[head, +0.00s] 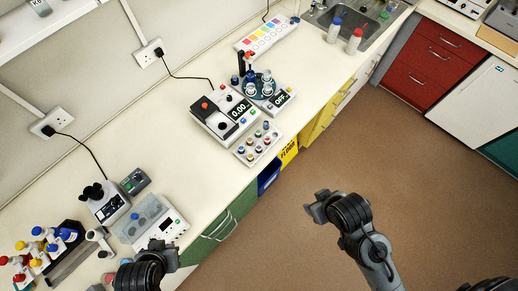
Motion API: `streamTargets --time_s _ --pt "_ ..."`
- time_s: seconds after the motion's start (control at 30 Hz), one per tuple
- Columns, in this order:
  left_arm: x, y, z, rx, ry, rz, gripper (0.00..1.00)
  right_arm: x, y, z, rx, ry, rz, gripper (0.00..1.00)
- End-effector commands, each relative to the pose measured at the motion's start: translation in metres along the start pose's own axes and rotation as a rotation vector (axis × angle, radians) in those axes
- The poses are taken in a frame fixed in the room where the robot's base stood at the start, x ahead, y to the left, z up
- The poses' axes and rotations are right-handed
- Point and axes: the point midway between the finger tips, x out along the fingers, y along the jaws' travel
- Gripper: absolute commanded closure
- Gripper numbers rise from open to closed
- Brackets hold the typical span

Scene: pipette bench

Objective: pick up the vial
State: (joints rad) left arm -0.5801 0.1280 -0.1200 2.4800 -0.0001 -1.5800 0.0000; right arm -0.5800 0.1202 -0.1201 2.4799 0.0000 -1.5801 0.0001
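Several small capped vials stand in a pale rack (243,153) near the bench's front edge; I cannot tell which one is the task's vial. One has a blue cap (266,125). More small vessels stand on a dark round carousel (254,91) behind the rack. My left gripper (160,250) is at the bottom of the head view, by the front of a white device and well short of the rack. My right gripper (314,205) is over the floor, right of and below the rack, apart from everything. The finger gaps of both are too small to judge.
A balance (222,118) reading 0.00 stands left of the rack, and a box reading OFF (280,100) behind it. A white device (160,222) and a pipette stand (70,236) fill the lower left. The bench between balance and white device is clear.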

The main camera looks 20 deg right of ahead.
Motion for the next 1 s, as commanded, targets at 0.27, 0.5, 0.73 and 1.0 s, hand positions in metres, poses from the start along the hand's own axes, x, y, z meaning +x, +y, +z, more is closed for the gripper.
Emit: streamTargets --time_s 0.27,0.5,0.73,1.0 --pt "0.0000 0.0008 -0.0002 -0.003 0.000 0.003 1.00 0.0000 0.0000 0.0001 0.000 0.000 0.000 0.45" --pt "-0.0002 0.0029 -0.0008 -0.012 0.002 0.009 0.83 0.0001 0.0000 0.0001 0.000 0.000 0.000 0.45" --pt "-0.0002 0.0031 -0.0009 -0.013 0.002 0.010 0.61 0.0001 -0.0001 0.0001 0.000 0.000 0.000 0.45" --pt "0.0001 0.0006 -0.0003 0.018 0.000 0.002 0.61 0.0000 -0.0001 0.0001 0.000 0.000 0.000 0.45"
